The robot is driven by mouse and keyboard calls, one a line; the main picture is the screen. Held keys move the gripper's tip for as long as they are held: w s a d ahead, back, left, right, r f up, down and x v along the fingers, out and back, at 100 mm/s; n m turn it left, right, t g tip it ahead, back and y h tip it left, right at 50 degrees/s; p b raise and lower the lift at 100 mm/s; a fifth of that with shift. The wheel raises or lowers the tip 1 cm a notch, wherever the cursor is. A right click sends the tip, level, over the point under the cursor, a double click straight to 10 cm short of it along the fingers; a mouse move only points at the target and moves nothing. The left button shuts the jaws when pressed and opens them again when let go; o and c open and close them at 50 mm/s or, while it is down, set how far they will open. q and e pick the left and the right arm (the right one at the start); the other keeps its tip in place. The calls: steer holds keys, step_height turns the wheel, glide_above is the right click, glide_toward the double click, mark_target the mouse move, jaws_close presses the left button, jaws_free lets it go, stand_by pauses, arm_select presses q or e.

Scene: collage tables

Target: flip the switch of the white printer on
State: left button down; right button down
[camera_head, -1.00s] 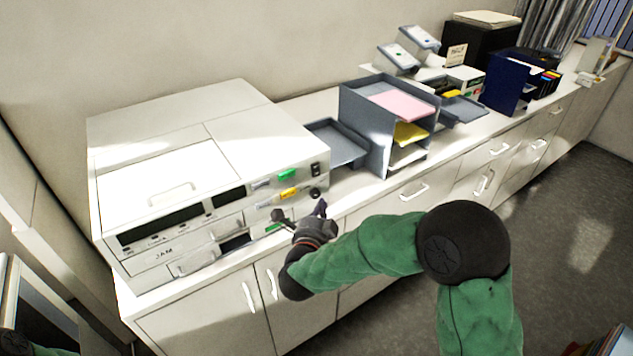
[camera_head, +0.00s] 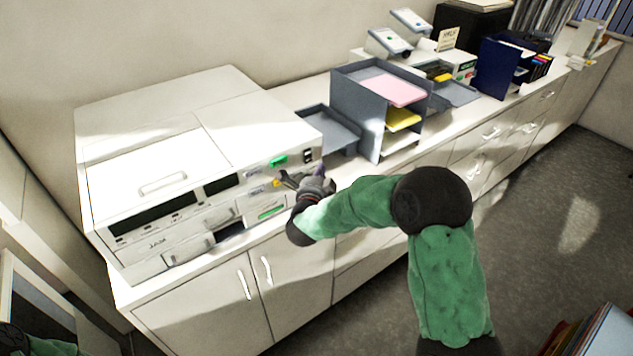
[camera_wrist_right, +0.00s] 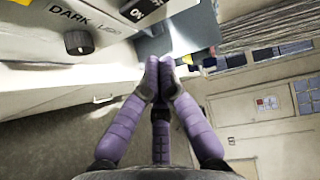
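The white printer (camera_head: 250,135) stands at the left end of the counter. Its black switch (camera_head: 308,156) is at the upper right of the front panel. In the right wrist view the switch (camera_wrist_right: 140,9) shows at the top edge, cut off, with "ON" lettering on its dark face; its setting cannot be told. My right gripper (camera_head: 306,177) is in front of the panel's right side, just below the switch. In the right wrist view its purple fingertips (camera_wrist_right: 160,72) are together, with nothing between them, below and apart from the switch. My left gripper is out of view.
A dark knob (camera_wrist_right: 78,42) sits between "DARK" and "LIGHT" on the panel. Grey paper trays (camera_head: 360,105) stand right of the printer. White cabinets (camera_head: 225,305) lie below the counter (camera_head: 140,296). Open floor (camera_head: 560,230) is at the right.

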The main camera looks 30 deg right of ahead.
mark_target(312, 160)
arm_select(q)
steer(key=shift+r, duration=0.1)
arm_select(e)
steer(key=shift+w+a+f, duration=0.1)
steer(key=shift+w+f, duration=0.05)
steer(key=shift+w, duration=0.8)
steer(key=shift+w+a+f, duration=0.1)
steer(key=shift+w+f, duration=0.05)
steer(key=shift+w, duration=0.8)
steer(key=f+b, duration=0.1)
steer(key=b, duration=0.3)
steer(key=shift+w+m+t+h, duration=0.3)
steer(key=shift+w+m, duration=0.1)
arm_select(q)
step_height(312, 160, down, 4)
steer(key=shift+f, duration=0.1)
arm_select(e)
steer(key=shift+r, duration=0.35)
steer(key=shift+f, duration=0.1)
